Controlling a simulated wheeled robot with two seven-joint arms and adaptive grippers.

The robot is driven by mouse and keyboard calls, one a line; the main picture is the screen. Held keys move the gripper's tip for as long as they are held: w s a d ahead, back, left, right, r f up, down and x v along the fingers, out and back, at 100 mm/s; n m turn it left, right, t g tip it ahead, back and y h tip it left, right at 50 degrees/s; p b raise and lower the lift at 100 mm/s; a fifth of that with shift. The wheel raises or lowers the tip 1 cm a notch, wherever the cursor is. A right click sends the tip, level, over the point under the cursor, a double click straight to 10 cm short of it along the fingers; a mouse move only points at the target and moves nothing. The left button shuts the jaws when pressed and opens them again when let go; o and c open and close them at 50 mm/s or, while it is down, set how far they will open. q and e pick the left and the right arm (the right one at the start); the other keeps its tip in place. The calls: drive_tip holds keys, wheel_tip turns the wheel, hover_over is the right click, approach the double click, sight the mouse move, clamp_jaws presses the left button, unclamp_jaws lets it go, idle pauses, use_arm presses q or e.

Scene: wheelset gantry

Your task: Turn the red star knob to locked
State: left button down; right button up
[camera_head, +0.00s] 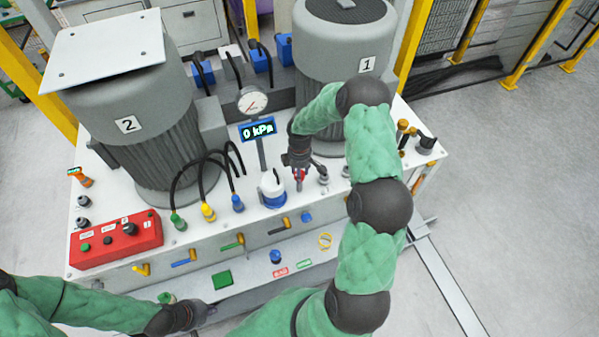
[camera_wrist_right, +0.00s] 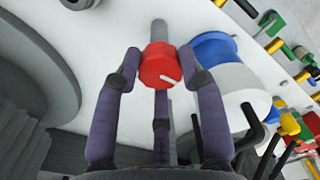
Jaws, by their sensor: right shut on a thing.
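The red star knob (camera_wrist_right: 160,66) sits on a grey stem and has a white pointer line on its face. In the right wrist view my right gripper (camera_wrist_right: 160,75) has its purple-grey fingers closed around the knob. In the head view the knob (camera_head: 299,174) is a small red spot under my right gripper (camera_head: 298,168), beside the blue and white cylinder, and mostly hidden. I see no readable lock marking by it. My left gripper (camera_head: 207,310) is low at the left, in front of the bench and away from the knob; its fingers are too small to read.
The blue and white cylinder (camera_head: 272,190) stands close left of the knob. Motor 1 (camera_head: 345,45) and motor 2 (camera_head: 130,120) rise behind. A gauge (camera_head: 252,101) stands above a display (camera_head: 258,131) reading 0 kPa. A red control box (camera_head: 115,240) and several coloured hose fittings occupy the left.

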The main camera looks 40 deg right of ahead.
drive_tip(key=shift+s+f, duration=0.1)
drive_tip(key=o, duration=1.1)
drive_tip(key=shift+o, duration=0.2)
drive_tip(key=shift+r, duration=0.6)
wheel_tip(320, 180, up, 11)
drive_tip(key=shift+d+f, duration=0.1)
drive_tip(key=shift+f, duration=0.05)
